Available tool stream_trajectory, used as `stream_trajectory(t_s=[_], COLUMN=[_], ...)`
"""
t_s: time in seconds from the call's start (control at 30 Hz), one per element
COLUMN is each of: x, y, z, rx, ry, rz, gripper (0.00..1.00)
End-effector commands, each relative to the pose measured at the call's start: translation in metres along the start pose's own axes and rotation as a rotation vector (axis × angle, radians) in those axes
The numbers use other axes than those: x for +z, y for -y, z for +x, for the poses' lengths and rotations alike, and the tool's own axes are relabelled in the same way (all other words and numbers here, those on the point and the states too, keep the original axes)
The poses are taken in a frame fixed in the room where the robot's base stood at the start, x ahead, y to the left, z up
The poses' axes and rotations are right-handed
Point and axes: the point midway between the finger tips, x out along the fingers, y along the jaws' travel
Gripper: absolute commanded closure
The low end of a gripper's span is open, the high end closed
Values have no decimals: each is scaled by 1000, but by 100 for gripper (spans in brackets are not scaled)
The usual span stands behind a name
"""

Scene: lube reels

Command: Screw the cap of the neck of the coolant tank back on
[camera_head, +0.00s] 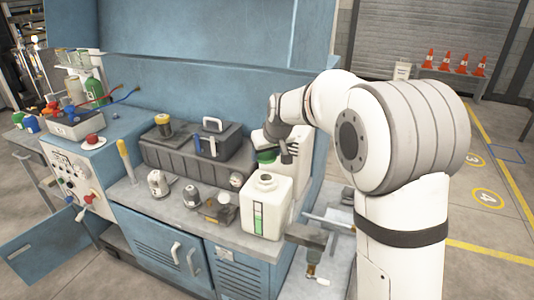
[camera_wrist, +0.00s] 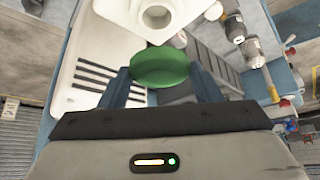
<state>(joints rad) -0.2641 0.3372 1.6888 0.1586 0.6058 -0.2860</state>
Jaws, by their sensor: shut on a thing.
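The coolant tank (camera_head: 277,213) is a white, boxy container with a green level strip on its front, standing upright near the right end of the bench. Its neck (camera_head: 267,180) is open and bare on top. In the wrist view, the neck (camera_wrist: 157,17) shows as a round white opening at the top edge. My gripper (camera_head: 272,153) is shut on the green cap (camera_head: 266,157), above and behind the tank. In the wrist view, the cap (camera_wrist: 160,70) sits between my two fingers, just below the neck in the picture and apart from it.
A white slotted panel (camera_wrist: 82,90) lies close beside my fingers. A dark toolbox (camera_head: 220,142) on a long dark case (camera_head: 165,155) stands to the left. Small fittings (camera_head: 190,196) stand at the bench front. A vise (camera_head: 308,236) is at the lower right.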

Motion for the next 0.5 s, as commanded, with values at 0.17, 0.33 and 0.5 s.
stream_trajectory(t_s=[0.17, 0.33, 0.5], x=[5, 10, 16], y=[0, 0, -1], z=[10, 18, 27], rx=[0, 0, 1], ry=[0, 0, 0], rz=[0, 1, 1], gripper=[68, 68, 68])
